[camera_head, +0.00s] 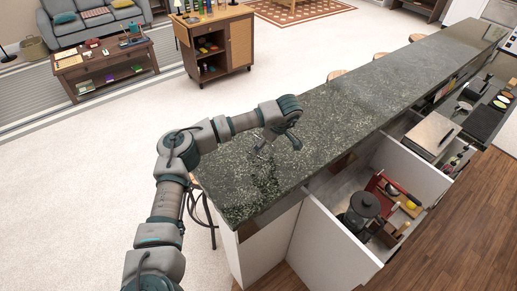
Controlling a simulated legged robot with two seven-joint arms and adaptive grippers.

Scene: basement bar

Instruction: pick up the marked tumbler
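A small, clear, glass-like shape (258,150) is on the dark green stone counter (340,125), near its left edge. It may be the tumbler, but it is too small and faint to be sure, and I see no mark on it. My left arm rises from the bottom left and bends over the counter. My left gripper (280,137) points down at the arm's end, just right of the clear shape. Its fingers are too small and dark to show whether they are open or touch anything. My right gripper is out of view.
Below the counter's right side, an open drawer (325,250) holds a dark lidded jug (362,211) and a red item. Another open drawer (415,170) is further back. The counter beyond my gripper is clear. A wheeled cart (238,42) stands behind on the floor.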

